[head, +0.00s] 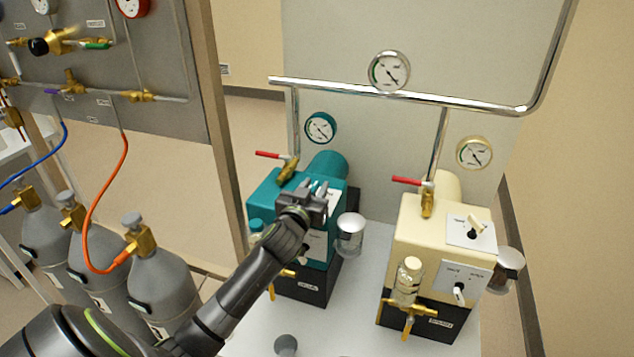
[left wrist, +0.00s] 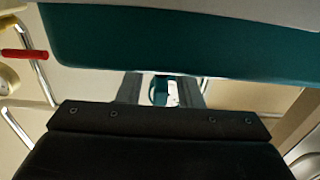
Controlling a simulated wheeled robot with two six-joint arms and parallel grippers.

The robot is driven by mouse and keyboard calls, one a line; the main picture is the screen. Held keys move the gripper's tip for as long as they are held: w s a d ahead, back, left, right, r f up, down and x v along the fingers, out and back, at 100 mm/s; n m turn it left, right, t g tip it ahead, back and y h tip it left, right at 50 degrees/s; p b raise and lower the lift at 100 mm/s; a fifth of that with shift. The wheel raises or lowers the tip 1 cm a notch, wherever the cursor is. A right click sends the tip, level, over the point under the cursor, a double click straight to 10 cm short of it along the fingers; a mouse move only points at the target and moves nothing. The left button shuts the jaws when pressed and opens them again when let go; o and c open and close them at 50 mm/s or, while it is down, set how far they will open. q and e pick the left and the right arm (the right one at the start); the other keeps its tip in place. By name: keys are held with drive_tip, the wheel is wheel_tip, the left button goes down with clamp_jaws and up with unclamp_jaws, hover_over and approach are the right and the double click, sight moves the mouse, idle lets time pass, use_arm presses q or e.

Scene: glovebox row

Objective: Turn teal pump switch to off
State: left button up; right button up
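The teal pump (head: 265,195) stands on the bench, with a dark base. My left gripper (head: 320,187) is over its top face, by a white plate (head: 334,198) that it partly covers. The pump switch is hidden behind the gripper in the head view. In the left wrist view, the two fingers of my left gripper (left wrist: 160,90) stand apart. A small teal shape shows between them, with white beside it; I cannot tell what it is or whether they touch it. Teal pump body (left wrist: 180,45) fills the upper part of that view. My right gripper is not in view.
A cream pump (head: 410,235) stands to the right, with a black knob (head: 473,232) on its top plate. A red-handled valve (head: 270,155) rises behind the teal pump, and a glass jar (head: 350,235) is at its right. Gas cylinders (head: 165,285) stand at left.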

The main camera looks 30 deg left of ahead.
use_arm(q)
drive_tip(key=shift+x, duration=1.1)
drive_tip(key=shift+c, duration=0.3)
clamp_jaws()
